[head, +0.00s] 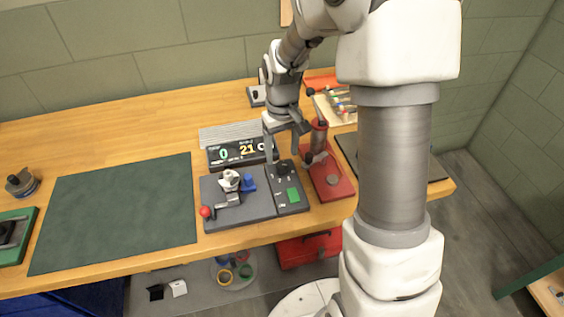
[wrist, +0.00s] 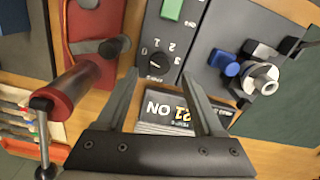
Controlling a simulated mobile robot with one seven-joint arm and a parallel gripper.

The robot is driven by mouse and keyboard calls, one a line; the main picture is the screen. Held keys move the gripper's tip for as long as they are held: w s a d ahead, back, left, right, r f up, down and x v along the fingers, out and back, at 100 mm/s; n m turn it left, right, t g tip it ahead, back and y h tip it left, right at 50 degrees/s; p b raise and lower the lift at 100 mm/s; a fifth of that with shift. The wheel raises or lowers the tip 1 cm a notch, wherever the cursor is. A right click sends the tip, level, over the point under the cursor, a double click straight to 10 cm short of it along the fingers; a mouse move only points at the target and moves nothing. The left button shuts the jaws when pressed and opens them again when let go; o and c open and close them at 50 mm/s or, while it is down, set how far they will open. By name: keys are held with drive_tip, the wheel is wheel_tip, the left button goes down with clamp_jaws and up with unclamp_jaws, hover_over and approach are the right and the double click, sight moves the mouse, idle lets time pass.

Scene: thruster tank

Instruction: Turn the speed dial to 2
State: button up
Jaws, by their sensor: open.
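The black speed dial (head: 283,168) sits on the dark control panel (head: 297,203), behind a green button (head: 293,194). In the wrist view the dial (wrist: 155,64) has printed numbers 1, 2 and 3 around it; its pointer setting is too small to read surely. My gripper (head: 289,156) is open and points down above the panel's back end. In the wrist view my gripper (wrist: 160,73) has its two fingertips on either side of the dial, with nothing between them. Whether a finger touches the dial cannot be told.
A lit display (head: 238,151) stands behind the panel. A thruster fixture (head: 229,182) with a blue part (head: 249,183) is left of the panel. A red press stand (head: 330,180) is close on the right. The green mat (head: 115,212) is clear.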

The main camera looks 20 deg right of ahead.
sight(282, 165)
drive_tip(key=shift+f, duration=2.1)
clamp_jaws()
